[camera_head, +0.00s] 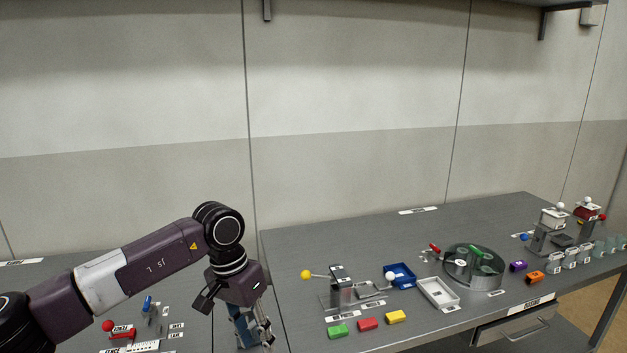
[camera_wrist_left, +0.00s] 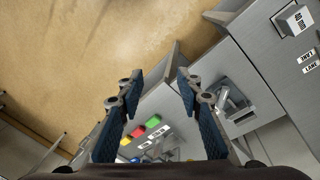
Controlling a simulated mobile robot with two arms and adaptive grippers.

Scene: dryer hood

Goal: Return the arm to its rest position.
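My left arm comes in from the left in the head view, raised at the elbow and bent down at the wrist. My left gripper (camera_head: 255,336) points down in front of the bench, near the seam between its two sections. In the left wrist view, the two blue-padded fingers of my left gripper (camera_wrist_left: 158,84) are spread apart. Nothing is held between them; the floor and bench show beyond. My right arm and gripper are in neither view.
Green (camera_head: 338,332), red (camera_head: 368,324) and yellow (camera_head: 396,317) blocks lie near the bench's front edge. A lever device (camera_head: 341,290), a white tray (camera_head: 438,293), a blue tray (camera_head: 400,275) and a round device (camera_head: 474,268) stand behind. A red-handled device (camera_head: 122,334) sits left.

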